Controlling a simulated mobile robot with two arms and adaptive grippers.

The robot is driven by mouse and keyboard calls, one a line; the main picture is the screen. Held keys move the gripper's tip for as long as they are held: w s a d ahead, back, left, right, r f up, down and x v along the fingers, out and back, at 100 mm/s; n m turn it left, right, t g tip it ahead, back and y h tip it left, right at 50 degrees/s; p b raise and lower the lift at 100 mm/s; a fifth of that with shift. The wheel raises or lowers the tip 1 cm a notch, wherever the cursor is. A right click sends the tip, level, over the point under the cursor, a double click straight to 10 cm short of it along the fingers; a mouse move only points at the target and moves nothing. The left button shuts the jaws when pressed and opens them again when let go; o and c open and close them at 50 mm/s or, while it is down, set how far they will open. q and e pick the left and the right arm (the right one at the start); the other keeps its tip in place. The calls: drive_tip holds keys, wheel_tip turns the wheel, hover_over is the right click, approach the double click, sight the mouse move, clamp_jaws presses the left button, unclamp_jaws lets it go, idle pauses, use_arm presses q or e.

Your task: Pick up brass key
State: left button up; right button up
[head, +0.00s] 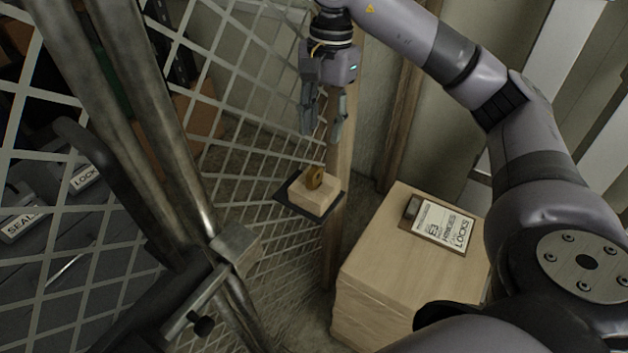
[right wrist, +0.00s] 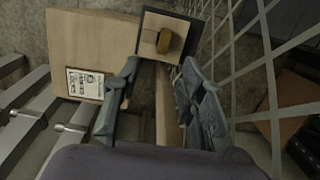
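The brass key (head: 315,177) stands on a small pale wooden block (head: 312,200), which rests on a dark square plate (head: 286,196) on a wooden post. In the right wrist view the brass key (right wrist: 164,41) shows as a rounded brass piece near the top, beyond the fingertips. My right gripper (head: 322,137) is above the key, pointing down, with its fingers apart and nothing between them. Its two fingers also show in the right wrist view (right wrist: 155,75), with the key ahead of the gap. My left gripper is not in view.
A wire mesh fence (head: 262,130) with metal posts runs close to the left of the plate. A wall is behind. Signs lie beyond the mesh at left.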

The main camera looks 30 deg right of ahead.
hover_over(315, 169)
drive_tip(key=f, duration=0.5)
drive_tip(key=shift+d+f, duration=0.2)
drive_tip(key=shift+d, duration=0.15)
drive_tip(key=shift+f, duration=0.55)
drive_tip(key=shift+a+f+p, duration=0.15)
drive_tip(key=shift+f+p, duration=0.3)
drive_tip(key=shift+f, duration=0.05)
drive_tip(key=f, duration=0.1)
drive_tip(key=f+p, duration=0.1)
drive_tip(key=f, duration=0.1)
drive_tip(key=shift+a+f+p, duration=0.2)
drive_tip(key=shift+f+p, duration=0.05)
drive_tip(key=shift+p, duration=0.05)
drive_tip(key=shift+f, duration=0.35)
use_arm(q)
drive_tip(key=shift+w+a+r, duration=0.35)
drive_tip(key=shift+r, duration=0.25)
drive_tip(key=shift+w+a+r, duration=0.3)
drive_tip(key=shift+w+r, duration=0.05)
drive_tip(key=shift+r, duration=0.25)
use_arm(e)
drive_tip(key=shift+c, duration=0.3)
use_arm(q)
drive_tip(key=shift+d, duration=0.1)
use_arm(e)
clamp_jaws()
